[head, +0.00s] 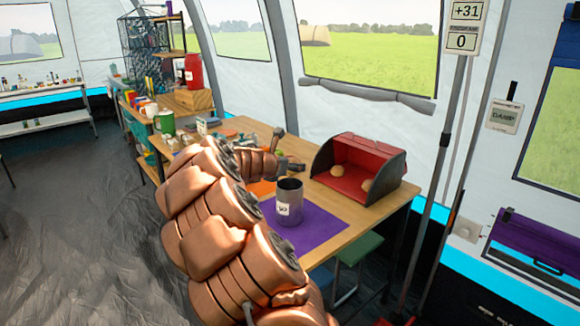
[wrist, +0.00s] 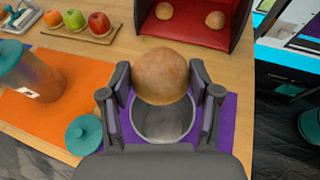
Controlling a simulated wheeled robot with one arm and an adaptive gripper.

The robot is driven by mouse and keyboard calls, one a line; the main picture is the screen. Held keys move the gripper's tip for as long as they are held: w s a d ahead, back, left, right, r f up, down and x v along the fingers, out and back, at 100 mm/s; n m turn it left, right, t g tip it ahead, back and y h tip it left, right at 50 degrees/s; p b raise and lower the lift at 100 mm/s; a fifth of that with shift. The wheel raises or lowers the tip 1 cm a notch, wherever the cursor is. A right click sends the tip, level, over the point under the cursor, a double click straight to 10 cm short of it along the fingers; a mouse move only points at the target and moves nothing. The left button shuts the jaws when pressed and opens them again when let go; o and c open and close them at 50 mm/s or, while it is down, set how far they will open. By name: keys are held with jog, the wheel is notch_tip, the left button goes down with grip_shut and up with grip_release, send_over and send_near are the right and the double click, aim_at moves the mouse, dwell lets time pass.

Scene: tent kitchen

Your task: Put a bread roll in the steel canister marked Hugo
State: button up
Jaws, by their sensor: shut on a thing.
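My gripper (wrist: 160,95) is shut on a bread roll (wrist: 162,72), round and brown, between its two fingers. In the wrist view the roll overlaps the far rim of an open steel canister (wrist: 165,125), which looks empty inside. The canister (head: 289,207) stands upright on a purple mat (head: 316,229) in the head view, with a white label of which only the last letters, like "go", can be made out. The roll's exact height above the canister is hard to tell. In the head view my arm covers part of the table, and the held roll cannot be made out.
A red-lined bread box (head: 360,165) with two more rolls stands behind the canister. An orange mat (wrist: 45,110) at left holds a teal-lidded canister (wrist: 30,75). A loose teal lid (wrist: 84,134) lies nearby. A tray (wrist: 80,32) of fruit is at the upper left.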

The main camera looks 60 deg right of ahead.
jog(key=o, duration=0.9)
jog(key=shift+a, duration=0.15)
jog(key=v, duration=1.1)
jog(key=shift+a+r, duration=0.25)
jog(key=shift+a, duration=0.05)
jog(key=shift+s+a, duration=0.1)
